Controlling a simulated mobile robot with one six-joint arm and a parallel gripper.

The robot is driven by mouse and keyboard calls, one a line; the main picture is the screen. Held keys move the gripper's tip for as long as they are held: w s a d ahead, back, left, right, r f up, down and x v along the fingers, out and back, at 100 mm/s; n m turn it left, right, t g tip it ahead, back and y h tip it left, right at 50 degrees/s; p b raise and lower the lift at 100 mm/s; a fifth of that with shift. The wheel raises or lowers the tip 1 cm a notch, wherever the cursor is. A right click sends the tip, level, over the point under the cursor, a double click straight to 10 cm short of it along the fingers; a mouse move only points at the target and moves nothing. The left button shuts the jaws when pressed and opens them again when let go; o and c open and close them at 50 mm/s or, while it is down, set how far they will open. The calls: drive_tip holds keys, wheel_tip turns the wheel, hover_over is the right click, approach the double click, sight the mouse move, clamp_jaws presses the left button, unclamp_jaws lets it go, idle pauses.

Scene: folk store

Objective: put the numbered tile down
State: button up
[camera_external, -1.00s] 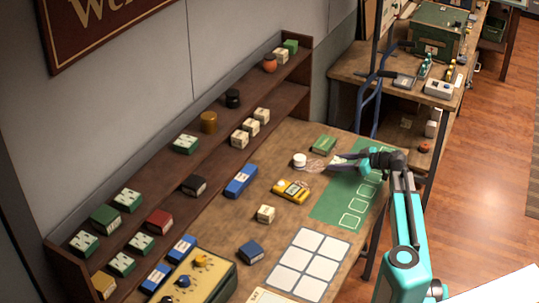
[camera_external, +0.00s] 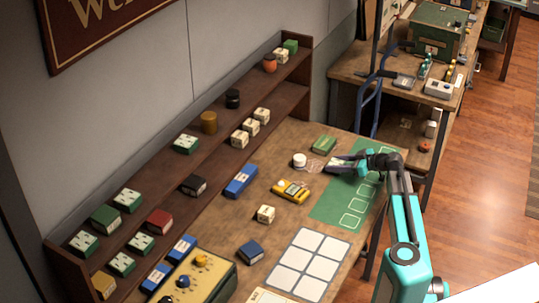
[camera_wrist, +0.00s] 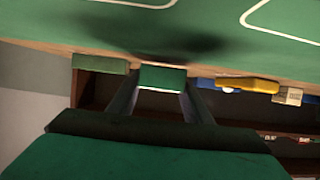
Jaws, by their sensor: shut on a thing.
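My gripper (camera_external: 338,164) is shut on a small green tile (camera_wrist: 162,77) with a pale face. The tile sits between the two fingertips in the wrist view. In the external view the fingers partly cover it, and no number can be read. The gripper is over the upper end of the green mat (camera_external: 330,209), which has white outlined squares. In the wrist view the mat (camera_wrist: 215,20) fills the upper part, with a dark shadow on it. I cannot tell whether the tile touches the mat.
A green box (camera_external: 323,144) and a white round jar (camera_external: 299,160) stand close to the gripper. A yellow device (camera_external: 291,191), a blue box (camera_external: 240,181) and a cream cube (camera_external: 265,214) lie further left. A white grid sheet (camera_external: 308,263) is nearer. Loaded shelves (camera_external: 165,185) line the wall.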

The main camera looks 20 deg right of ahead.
drive_tip(key=shift+f, duration=0.6)
drive_tip(key=shift+f, duration=0.15)
drive_tip(key=o, duration=1.2)
drive_tip(key=shift+c, duration=0.2)
drive_tip(key=shift+r, duration=0.2)
drive_tip(key=b+v, duration=0.1)
drive_tip(key=v, duration=1.1)
drive_tip(key=shift+b, duration=0.4)
